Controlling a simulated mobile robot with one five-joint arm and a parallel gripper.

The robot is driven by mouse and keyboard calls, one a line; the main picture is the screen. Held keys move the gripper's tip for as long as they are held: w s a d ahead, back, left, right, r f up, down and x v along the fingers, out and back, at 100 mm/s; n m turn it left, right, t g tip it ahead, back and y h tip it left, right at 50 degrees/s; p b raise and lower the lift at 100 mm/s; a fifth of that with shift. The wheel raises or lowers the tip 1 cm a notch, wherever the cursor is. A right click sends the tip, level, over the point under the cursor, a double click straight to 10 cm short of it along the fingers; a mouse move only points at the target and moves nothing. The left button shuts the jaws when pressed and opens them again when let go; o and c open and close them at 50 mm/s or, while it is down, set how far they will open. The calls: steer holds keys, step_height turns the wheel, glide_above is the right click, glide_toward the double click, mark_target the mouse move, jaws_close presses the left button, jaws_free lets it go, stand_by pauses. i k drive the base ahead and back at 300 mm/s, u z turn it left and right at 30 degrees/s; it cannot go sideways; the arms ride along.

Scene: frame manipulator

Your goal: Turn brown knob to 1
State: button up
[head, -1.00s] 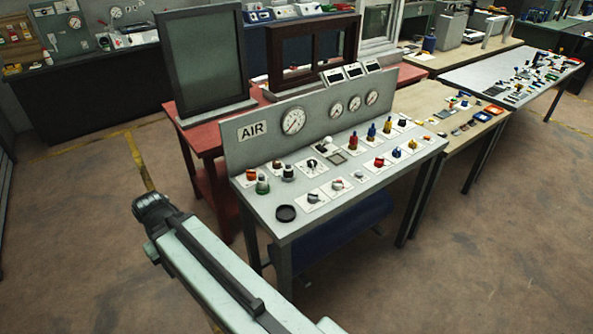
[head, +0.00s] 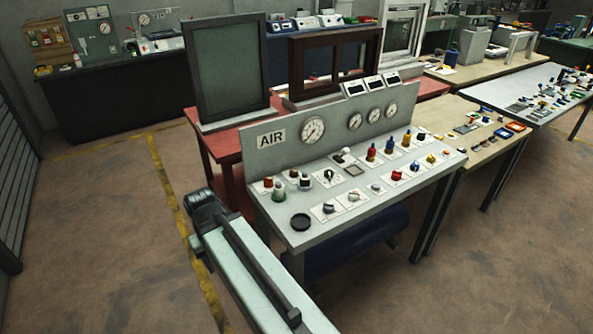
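A grey control bench (head: 345,222) with an upright "AIR" panel stands ahead of me, right of my arm. A small brown knob (head: 294,173) appears at the back left of its top, among red, black and green knobs. It is too small to read any number or setting. No gripper fingers show.
A red table (head: 222,147) with a framed panel stands behind. A wooden table (head: 458,150) adjoins on the right. The floor left of the bench is open, with a yellow line.

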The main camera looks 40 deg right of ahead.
mark_target(294, 172)
steer(key=z, duration=0.05)
steer(key=i, duration=1)
